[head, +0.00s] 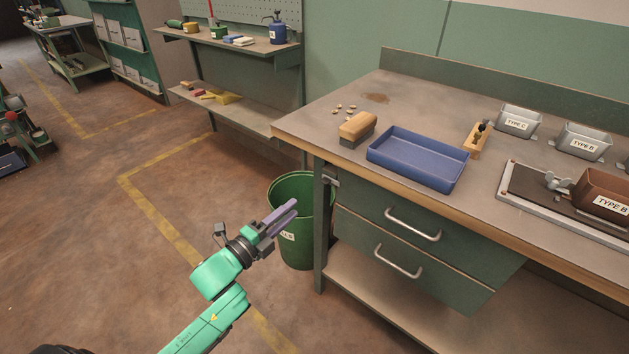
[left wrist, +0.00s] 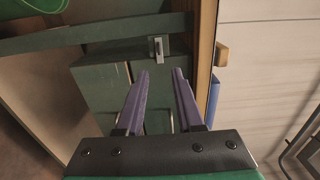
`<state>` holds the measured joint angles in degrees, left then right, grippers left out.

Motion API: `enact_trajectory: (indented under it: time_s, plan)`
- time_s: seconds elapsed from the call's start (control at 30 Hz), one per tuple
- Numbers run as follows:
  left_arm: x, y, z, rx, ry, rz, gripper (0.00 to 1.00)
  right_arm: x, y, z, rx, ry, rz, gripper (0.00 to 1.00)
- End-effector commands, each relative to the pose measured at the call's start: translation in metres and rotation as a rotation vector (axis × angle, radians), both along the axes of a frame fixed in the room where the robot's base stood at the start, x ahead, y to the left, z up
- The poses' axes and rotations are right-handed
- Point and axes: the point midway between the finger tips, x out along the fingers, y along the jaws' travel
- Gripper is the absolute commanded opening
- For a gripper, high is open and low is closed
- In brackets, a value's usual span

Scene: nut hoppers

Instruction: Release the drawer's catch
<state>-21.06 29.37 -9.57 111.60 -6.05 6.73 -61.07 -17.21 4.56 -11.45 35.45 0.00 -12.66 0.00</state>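Two green drawers hang under the bench at the right of the head view, an upper one (head: 370,208) and a lower one (head: 440,284), each with a metal bar handle. Both look shut. A small metal catch (head: 332,181) sits at the left end of the drawer unit, under the bench top. It also shows in the left wrist view (left wrist: 157,47), beyond my fingertips. My left gripper (head: 292,212) is open and empty, left of the drawer unit and apart from the catch. Its two purple fingers (left wrist: 162,75) stand apart. My right gripper is out of view.
A green bin (head: 302,255) stands on the floor behind my left gripper, beside the bench leg (head: 319,230). On the bench (head: 390,92) are a blue tray (head: 415,172), a brush (head: 357,128) and grey hoppers (head: 518,122).

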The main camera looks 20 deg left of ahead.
Motion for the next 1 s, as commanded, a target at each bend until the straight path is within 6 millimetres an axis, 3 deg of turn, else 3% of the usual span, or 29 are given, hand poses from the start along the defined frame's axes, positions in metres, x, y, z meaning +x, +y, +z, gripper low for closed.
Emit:
enact_trajectory:
  time_s: [0.17, 0.4, 0.57, 0.8, 0.87, 0.9, 1.0]
  plan:
    - [0.043, -0.016, 0.002, -0.001, -0.005, 0.001, 0.36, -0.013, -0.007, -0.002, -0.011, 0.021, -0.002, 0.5]
    - [0.097, -0.038, 0.001, -0.003, -0.001, 0.001, 0.36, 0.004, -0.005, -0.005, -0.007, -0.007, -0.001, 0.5]
    - [0.113, -0.045, 0.0, -0.001, 0.002, 0.001, 0.36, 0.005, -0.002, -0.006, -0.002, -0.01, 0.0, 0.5]
    - [0.114, -0.045, 0.0, -0.001, 0.003, 0.001, 0.36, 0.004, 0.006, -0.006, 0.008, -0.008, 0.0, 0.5]
    - [0.114, -0.045, 0.0, -0.001, 0.003, 0.001, 0.17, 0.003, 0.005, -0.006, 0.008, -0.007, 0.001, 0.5]
    - [0.114, -0.045, 0.0, -0.001, 0.003, 0.001, 0.02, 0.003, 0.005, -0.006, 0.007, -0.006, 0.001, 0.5]
    - [0.114, -0.045, 0.0, -0.001, 0.003, 0.001, 0.0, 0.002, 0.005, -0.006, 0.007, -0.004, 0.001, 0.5]
